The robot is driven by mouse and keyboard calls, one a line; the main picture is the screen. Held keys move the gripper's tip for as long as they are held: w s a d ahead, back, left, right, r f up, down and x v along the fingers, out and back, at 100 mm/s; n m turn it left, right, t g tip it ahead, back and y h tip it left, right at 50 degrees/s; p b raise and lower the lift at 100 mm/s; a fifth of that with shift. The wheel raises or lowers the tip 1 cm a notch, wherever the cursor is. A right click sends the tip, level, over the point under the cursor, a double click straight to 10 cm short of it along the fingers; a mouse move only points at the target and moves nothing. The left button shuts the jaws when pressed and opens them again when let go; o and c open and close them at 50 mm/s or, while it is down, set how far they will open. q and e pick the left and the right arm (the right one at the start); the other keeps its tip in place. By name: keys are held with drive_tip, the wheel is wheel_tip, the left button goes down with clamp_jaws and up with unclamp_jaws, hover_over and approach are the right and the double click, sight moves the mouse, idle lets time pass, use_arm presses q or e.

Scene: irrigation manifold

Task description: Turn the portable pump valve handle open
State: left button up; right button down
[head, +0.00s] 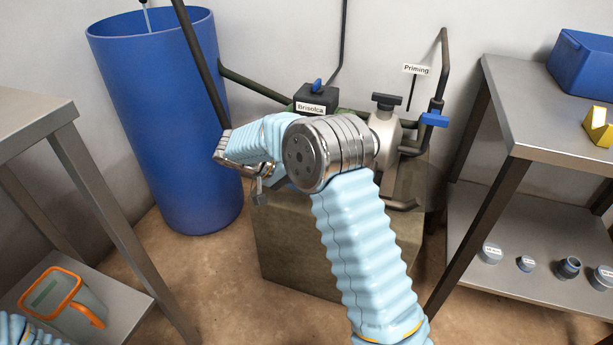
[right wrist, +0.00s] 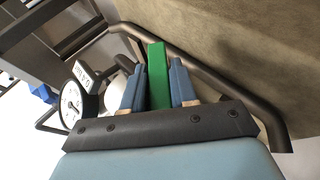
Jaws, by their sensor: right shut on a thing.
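In the right wrist view my right gripper (right wrist: 158,88) is shut on a green handle (right wrist: 157,70), a flat upright bar between its two blue fingers. In the head view my right arm comes in from the bottom and bends left at a metal joint in front of the pump. The arm hides the green handle and the fingertips there. The pump (head: 384,128) has a pale body with a dark T-shaped knob and sits on a stone-like block (head: 290,245). Whether the green handle is turned open cannot be told. My left gripper is out of view.
A dial gauge (right wrist: 71,103) and a dark frame pipe (right wrist: 215,80) lie close around the right gripper. A blue lever (head: 433,119) sits right of the pump, near the "Priming" sign (head: 416,69). A blue barrel (head: 165,130) stands left; a metal table (head: 550,125) stands right.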

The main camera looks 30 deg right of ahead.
drive_tip(key=g+h, duration=0.1)
drive_tip(key=n+g+h+p, duration=0.1)
drive_tip(key=shift+w+a+f+h, duration=0.1)
drive_tip(key=shift+a+h, duration=0.05)
drive_tip(key=shift+h, duration=0.25)
drive_tip(key=shift+f+n+g+h, duration=0.15)
drive_tip(key=shift+n+g+h, duration=0.25)
drive_tip(key=shift+g+h, duration=0.45)
drive_tip(key=shift+n+g+h, duration=0.4)
drive_tip(key=shift+g+h, duration=0.05)
drive_tip(key=shift+h, duration=0.6)
drive_tip(key=shift+f, duration=0.1)
drive_tip(key=c, duration=1)
unclamp_jaws()
